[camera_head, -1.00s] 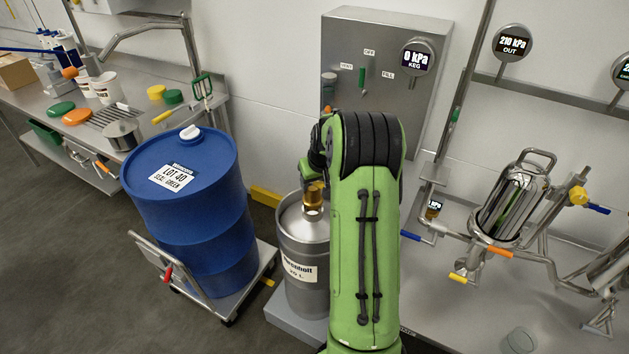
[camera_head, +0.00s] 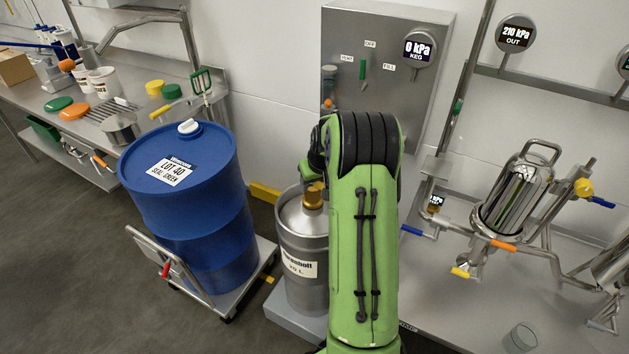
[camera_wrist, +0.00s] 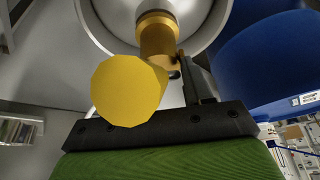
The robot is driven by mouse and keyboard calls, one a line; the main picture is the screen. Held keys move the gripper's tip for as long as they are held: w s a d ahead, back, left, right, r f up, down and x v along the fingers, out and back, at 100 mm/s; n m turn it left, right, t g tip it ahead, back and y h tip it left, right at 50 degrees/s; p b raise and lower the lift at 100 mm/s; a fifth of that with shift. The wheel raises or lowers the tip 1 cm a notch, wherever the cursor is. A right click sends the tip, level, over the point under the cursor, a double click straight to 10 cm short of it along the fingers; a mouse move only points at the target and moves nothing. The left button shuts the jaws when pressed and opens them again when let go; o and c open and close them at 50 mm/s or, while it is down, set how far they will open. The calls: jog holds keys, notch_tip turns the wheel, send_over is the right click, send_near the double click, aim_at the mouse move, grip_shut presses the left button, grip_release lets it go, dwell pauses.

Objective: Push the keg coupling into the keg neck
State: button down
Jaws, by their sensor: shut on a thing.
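The brass keg coupling (camera_head: 313,198) sits upright on top of the steel keg (camera_head: 303,258), at the neck. The neck itself is hidden under it. In the wrist view the coupling (camera_wrist: 157,38) stands over the round keg top (camera_wrist: 100,12), with a yellow round-ended part (camera_wrist: 128,91) pointing at the camera. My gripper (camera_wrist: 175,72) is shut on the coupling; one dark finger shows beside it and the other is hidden. In the head view my green arm hides most of the gripper. I cannot tell exactly how deep the coupling sits.
A blue drum (camera_head: 190,205) on a trolley (camera_head: 222,298) stands close left of the keg. A steel control panel (camera_head: 376,75) with a gauge reading 0 kPa KEG (camera_head: 420,48) is behind. A steel bench (camera_head: 465,290) with piping is at right.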

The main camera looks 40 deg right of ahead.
jog(key=shift+f, duration=0.15)
jog(key=shift+c, duration=1.9)
grip_release()
notch_tip(320, 180, up, 7)
jog(key=p, duration=0.5)
jog(key=shift+a, duration=0.1)
